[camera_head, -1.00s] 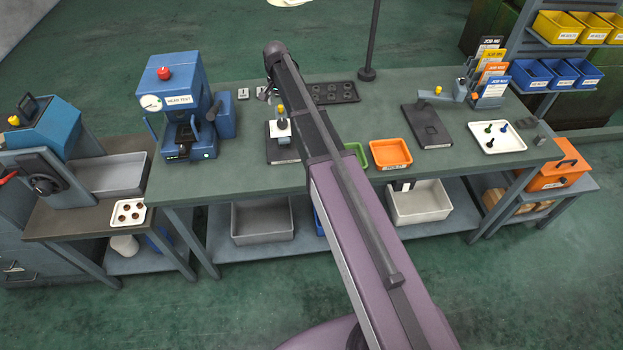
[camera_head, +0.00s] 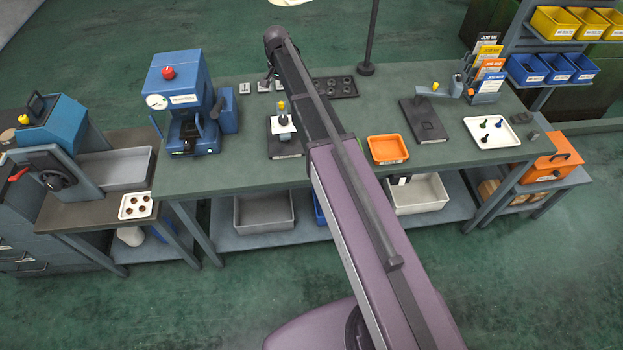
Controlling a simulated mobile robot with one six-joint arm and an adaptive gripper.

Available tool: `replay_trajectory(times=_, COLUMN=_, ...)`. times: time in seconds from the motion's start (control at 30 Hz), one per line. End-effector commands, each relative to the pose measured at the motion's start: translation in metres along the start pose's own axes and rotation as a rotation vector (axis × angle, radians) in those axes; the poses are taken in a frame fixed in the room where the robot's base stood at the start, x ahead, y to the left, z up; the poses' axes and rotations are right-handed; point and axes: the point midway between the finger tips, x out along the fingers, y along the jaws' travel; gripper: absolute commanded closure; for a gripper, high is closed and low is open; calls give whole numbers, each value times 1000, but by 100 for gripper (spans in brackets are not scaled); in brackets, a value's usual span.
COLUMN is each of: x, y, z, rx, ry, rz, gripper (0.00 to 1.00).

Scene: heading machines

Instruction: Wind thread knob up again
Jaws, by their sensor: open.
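A small upright fixture with a yellow knob (camera_head: 281,105) on top and a white collar stands on a dark base plate (camera_head: 286,148), left of my arm on the bench. A second yellow knob (camera_head: 435,86) sits on a grey arm over another dark plate (camera_head: 424,121) at the right. I cannot tell from the picture which one is the thread knob. My gripper (camera_head: 270,77) is mostly hidden behind my arm. The small part that shows is above and behind the first fixture, apart from its knob. It is open, and nothing is seen in it.
A blue test machine (camera_head: 180,100) with a red knob stands left of the fixture. An orange tray (camera_head: 388,149), a white tray of small pins (camera_head: 491,132) and a black holed block (camera_head: 336,87) share the bench. A thin post (camera_head: 371,40) rises at the back.

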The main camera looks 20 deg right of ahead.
Motion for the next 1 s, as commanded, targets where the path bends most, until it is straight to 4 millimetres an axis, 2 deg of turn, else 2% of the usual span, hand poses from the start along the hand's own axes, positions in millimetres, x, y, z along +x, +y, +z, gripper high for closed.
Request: replay_trajectory(times=1.0, x=59, y=87, z=98, rx=-272, ry=0, rz=1, gripper=10)
